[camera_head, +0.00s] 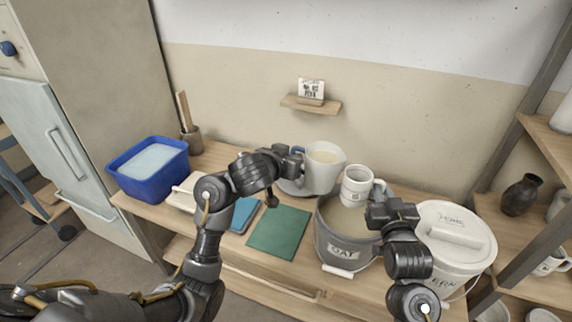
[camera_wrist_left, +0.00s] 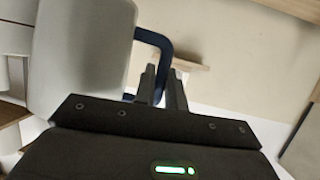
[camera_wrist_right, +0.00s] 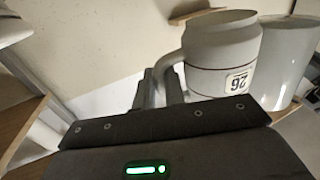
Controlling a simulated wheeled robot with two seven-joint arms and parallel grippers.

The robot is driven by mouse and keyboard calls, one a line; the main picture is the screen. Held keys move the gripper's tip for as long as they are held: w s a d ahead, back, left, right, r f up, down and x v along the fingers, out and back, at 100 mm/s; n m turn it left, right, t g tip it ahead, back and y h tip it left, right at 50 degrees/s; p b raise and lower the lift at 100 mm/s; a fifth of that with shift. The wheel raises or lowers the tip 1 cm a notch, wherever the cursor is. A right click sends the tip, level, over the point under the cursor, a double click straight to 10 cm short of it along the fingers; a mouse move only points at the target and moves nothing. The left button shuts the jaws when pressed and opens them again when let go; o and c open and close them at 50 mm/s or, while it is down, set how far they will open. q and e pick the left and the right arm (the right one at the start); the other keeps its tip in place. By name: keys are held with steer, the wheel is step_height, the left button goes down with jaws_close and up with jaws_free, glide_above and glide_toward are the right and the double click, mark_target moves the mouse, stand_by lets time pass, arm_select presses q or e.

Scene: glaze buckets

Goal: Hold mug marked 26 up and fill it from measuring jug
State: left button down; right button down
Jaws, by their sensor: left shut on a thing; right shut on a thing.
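The white measuring jug (camera_head: 325,176) stands upright in the head view with pale liquid inside; it also shows in the left wrist view (camera_wrist_left: 80,55). My left gripper (camera_head: 300,154) is shut on its dark blue handle (camera_wrist_left: 165,50). The off-white mug (camera_head: 355,188) is held upright just right of the jug, above the open grey bucket marked OAT (camera_head: 336,244). In the right wrist view the mug (camera_wrist_right: 222,55) shows the label 26, and the jug is behind it. My right gripper (camera_head: 380,194) is shut on the mug's handle. I cannot tell whether the mug holds liquid.
A white lidded bucket (camera_head: 455,235) stands right of the open one, close to my right arm. A green mat (camera_head: 278,232) lies left of the open bucket. A blue tub (camera_head: 150,180) is at the far left. A small wall shelf (camera_head: 310,105) is above the jug.

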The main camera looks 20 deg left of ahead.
arm_select(q)
steer(key=w+d+r+m+g+h, duration=0.4)
steer(key=w+r+m+h, duration=0.3)
steer(key=w+r, duration=0.3)
step_height(320, 180, up, 4)
steer(key=shift+w+d+f+h, duration=0.2)
steer(key=shift+w+d+h, duration=0.1)
steer(key=shift+d+h, duration=0.4)
steer(key=shift+f, duration=0.1)
stand_by(0.3)
steer(key=shift+w+a+f+m+t+y, duration=0.15)
steer(key=shift+f+m+t+y, duration=0.15)
steer(key=shift+m, duration=0.3)
steer(key=shift+w+a+f+m+t+y, duration=0.1)
steer(key=shift+f+m+t+y, duration=0.15)
steer(key=shift+m, duration=0.35)
steer(key=shift+f, duration=0.15)
